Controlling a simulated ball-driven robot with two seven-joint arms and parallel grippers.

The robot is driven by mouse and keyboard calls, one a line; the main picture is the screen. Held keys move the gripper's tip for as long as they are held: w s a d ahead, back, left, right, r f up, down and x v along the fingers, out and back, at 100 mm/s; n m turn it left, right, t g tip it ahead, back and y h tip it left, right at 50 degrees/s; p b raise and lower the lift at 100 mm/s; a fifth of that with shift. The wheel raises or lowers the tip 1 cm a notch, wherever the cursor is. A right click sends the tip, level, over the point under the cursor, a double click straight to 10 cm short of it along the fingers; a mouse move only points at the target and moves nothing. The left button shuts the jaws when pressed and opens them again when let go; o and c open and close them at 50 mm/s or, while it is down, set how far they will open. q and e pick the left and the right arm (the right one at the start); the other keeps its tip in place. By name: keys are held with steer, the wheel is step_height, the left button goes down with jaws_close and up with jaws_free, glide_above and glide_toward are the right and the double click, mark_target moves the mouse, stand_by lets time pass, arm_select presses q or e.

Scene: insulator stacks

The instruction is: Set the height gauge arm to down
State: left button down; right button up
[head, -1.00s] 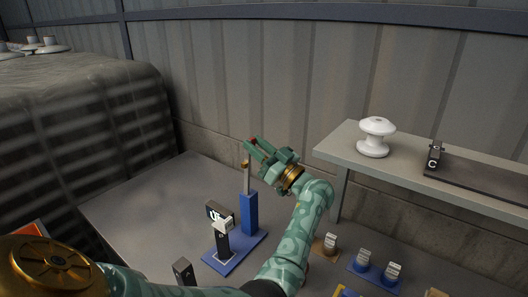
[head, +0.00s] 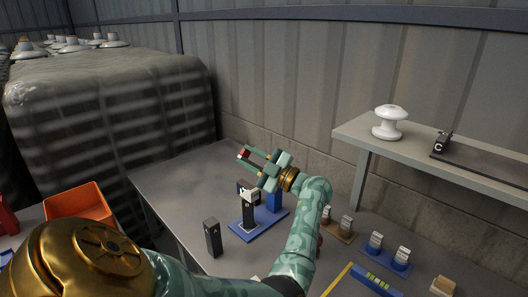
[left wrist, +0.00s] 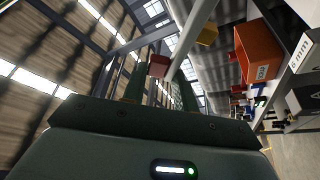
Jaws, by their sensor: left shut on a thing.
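The height gauge has a blue base (head: 268,222) and a blue post (head: 274,201) on the grey table. A dark upright with a white top (head: 249,195) stands on the same base. My left gripper (head: 243,155) is above and left of the blue post, its fingers pointing left. My right gripper is out of view.
A separate dark block (head: 212,238) stands left of the gauge. A shelf (head: 360,137) holds a white insulator (head: 390,122). An orange bin (head: 75,201) is at left. The table's back left is clear.

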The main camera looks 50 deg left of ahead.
arm_select(q)
steer(key=s+f+n+h+b, duration=0.2)
steer(key=s+f+n, duration=0.3)
steer(key=f+n, duration=0.4)
steer(key=shift+d+f+h, duration=0.3)
steer(key=shift+f+h, duration=0.3)
steer(key=shift+h, duration=0.1)
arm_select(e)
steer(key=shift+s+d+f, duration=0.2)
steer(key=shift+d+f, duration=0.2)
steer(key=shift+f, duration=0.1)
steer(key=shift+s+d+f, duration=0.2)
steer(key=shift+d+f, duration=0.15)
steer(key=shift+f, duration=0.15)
arm_select(q)
steer(key=c, duration=1.3)
jaws_free()
steer(key=shift+w+f, duration=0.1)
